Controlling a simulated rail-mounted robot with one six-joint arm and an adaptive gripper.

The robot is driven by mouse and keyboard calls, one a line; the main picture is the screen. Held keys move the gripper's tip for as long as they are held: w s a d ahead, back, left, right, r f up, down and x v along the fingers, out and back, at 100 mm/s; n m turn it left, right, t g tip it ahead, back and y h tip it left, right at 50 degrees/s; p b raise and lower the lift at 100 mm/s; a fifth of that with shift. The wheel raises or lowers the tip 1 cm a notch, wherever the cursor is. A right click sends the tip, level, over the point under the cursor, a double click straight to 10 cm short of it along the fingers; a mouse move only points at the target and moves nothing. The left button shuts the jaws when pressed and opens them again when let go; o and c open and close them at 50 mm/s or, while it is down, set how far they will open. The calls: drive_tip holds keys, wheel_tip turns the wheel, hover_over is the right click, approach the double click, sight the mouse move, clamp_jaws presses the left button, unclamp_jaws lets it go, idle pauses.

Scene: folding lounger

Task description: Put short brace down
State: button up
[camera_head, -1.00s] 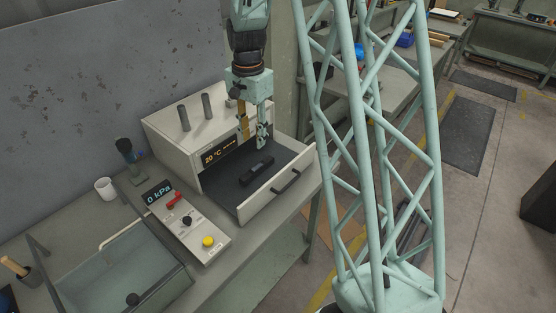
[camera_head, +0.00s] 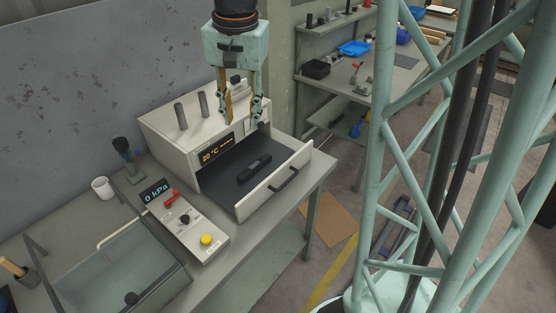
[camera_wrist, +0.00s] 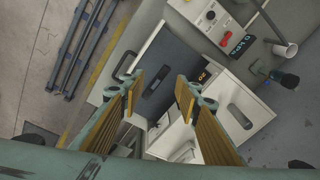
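A short dark bar, which looks like the short brace (camera_head: 254,166), lies flat on the dark floor of the pulled-out drawer (camera_head: 222,185). In the wrist view the bar (camera_wrist: 157,86) lies beyond and between my fingertips, with nothing touching it. My gripper (camera_head: 240,116) hangs above the back part of the drawer, near the front of the white cabinet. Its two fingers are apart and nothing is between them. The wrist view also shows the open gripper (camera_wrist: 158,98), with a wide gap between its ochre pads.
The white cabinet (camera_head: 165,128) has two grey posts on top. A control panel (camera_head: 190,222) with a yellow button stands left of the drawer, beside a glass-sided basin (camera_head: 105,270) and a white mug (camera_head: 103,188). A dark frame (camera_head: 394,226) lies on the floor at right.

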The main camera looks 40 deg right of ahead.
drive_tip(key=s+a+r+n+t, duration=0.1)
drive_tip(key=s+a+r+n, duration=0.2)
drive_tip(key=s, duration=0.7)
drive_tip(key=s+a+r+n, duration=0.3)
drive_tip(key=s+r, duration=0.1)
drive_tip(key=s, duration=0.5)
drive_tip(key=s+a+r+n+t, duration=0.1)
drive_tip(key=s+a+r+n, duration=0.2)
drive_tip(key=s, duration=0.7)
drive_tip(key=shift+s+a+r+t, duration=0.25)
drive_tip(key=shift+s+r+t, duration=0.05)
drive_tip(key=shift+r, duration=0.25)
drive_tip(key=shift+c, duration=0.7)
